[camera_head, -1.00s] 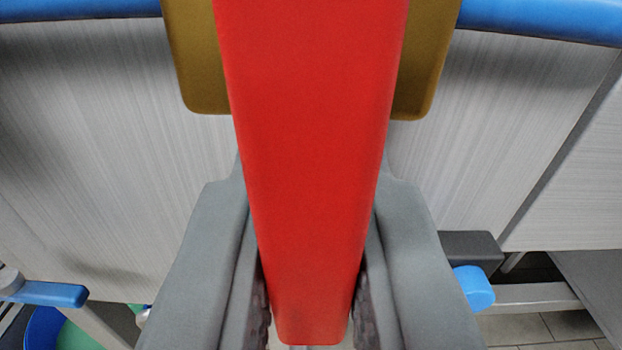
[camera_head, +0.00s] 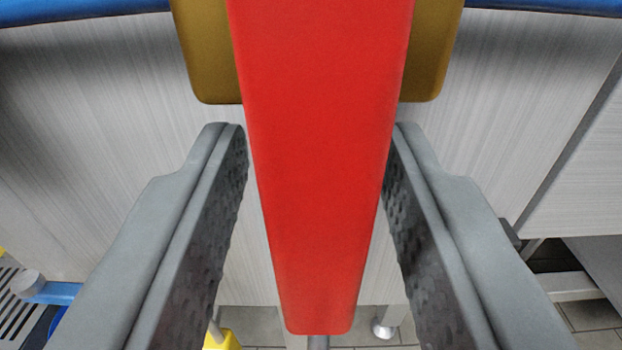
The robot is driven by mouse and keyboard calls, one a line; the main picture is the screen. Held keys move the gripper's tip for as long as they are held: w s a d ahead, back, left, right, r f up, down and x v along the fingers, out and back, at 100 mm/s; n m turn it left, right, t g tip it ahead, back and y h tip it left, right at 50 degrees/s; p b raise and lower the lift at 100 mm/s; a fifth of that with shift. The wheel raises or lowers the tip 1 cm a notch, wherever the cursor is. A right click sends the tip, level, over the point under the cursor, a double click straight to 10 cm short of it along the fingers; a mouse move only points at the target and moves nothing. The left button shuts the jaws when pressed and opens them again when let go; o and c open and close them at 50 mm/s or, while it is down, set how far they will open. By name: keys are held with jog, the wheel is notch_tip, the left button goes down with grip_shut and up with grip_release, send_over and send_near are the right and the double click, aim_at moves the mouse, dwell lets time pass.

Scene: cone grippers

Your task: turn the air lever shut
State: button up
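The air lever (camera_head: 318,190) is a long red bar in the middle of the camera view. It runs from the top edge down toward me and narrows at its lower end. A brass-coloured body (camera_head: 208,60) shows behind it on both sides at the top. My gripper (camera_head: 318,135) is open, with one grey finger on each side of the lever. Gaps show between the textured inner pads and the lever's lower part; near the fingertips the gaps are narrow. The lever's upper end is out of the picture.
A blue pipe (camera_head: 80,10) runs across the top, behind the lever. A grey brushed panel (camera_head: 110,90) fills the background. Below it are a tiled floor (camera_head: 590,316), a yellow object (camera_head: 222,338) and a blue part (camera_head: 55,293) at the lower left.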

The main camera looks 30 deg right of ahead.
jog(key=v, duration=1.7)
jog(key=shift+s+a, duration=0.15)
jog(key=s+a+r+n+t+y, duration=0.1)
jog(key=s+a+r+y, duration=0.2)
jog(key=r, duration=0.6)
jog(key=s+a+r+n+t+y, duration=0.1)
jog(key=s+a+r+y, duration=0.2)
jog(key=r, duration=0.7)
jog(key=s+a+r+n+t+y, duration=0.1)
jog(key=s+a+r, duration=0.3)
jog(key=r, duration=0.5)
jog(key=s+a+r+n+y, duration=0.1)
jog(key=s+r, duration=0.3)
jog(key=s, duration=0.5)
jog(key=s+a+r+n+y, duration=0.1)
jog(key=s+r, duration=0.4)
jog(key=s, duration=0.5)
jog(key=s+a+r+n+y, duration=0.1)
jog(key=s+r+n, duration=0.1)
jog(key=s+r, duration=0.3)
jog(key=s, duration=0.4)
jog(key=shift+s+g, duration=0.3)
